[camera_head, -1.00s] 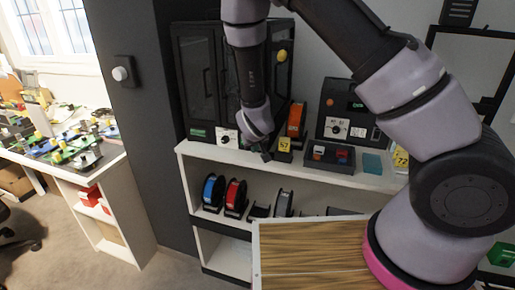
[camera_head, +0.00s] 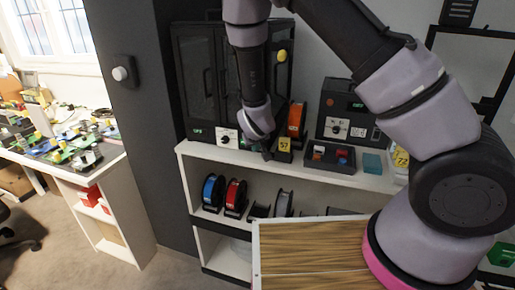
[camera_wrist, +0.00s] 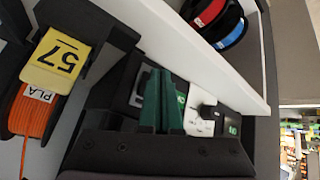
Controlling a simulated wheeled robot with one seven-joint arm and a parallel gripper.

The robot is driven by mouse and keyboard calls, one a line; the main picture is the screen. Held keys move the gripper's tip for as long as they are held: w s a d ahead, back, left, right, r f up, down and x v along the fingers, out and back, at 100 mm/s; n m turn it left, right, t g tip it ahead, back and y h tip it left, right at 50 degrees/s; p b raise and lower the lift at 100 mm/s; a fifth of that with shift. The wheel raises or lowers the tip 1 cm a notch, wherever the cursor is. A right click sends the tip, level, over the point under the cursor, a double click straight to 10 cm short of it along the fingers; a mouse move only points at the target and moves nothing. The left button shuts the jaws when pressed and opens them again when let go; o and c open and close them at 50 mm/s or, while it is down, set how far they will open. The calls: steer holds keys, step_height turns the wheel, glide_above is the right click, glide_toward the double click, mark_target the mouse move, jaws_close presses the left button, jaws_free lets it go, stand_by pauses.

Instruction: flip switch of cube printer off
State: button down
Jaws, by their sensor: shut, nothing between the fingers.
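A tall black cabinet-like printer (camera_head: 205,85) with front doors stands at the left of the white shelf top; I take it as the cube printer. Its lower front has a green display (camera_head: 195,132) and a white plate with a black knob (camera_head: 227,137). My gripper (camera_head: 266,152) is at the right end of this front. In the wrist view my gripper's green fingers (camera_wrist: 159,85) are shut and empty, before the dark panel. A green-lit part (camera_wrist: 181,100), perhaps the switch, shows right beside them; the fingers partly hide the panel. I cannot tell contact or the switch's position.
Another black machine (camera_head: 345,112), a small bin (camera_head: 328,158) and a teal block (camera_head: 372,163) are farther right.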

steer(key=shift+s, duration=0.15)
steer(key=shift+s+a+r, duration=0.1)
steer(key=shift+s+a, duration=0.15)
steer(key=shift+s, duration=0.3)
steer(key=s, duration=0.1)
steer(key=s+a, duration=0.1)
steer(key=s, duration=0.2)
steer(key=shift+s+a+r, duration=0.35)
stand_by(0.4)
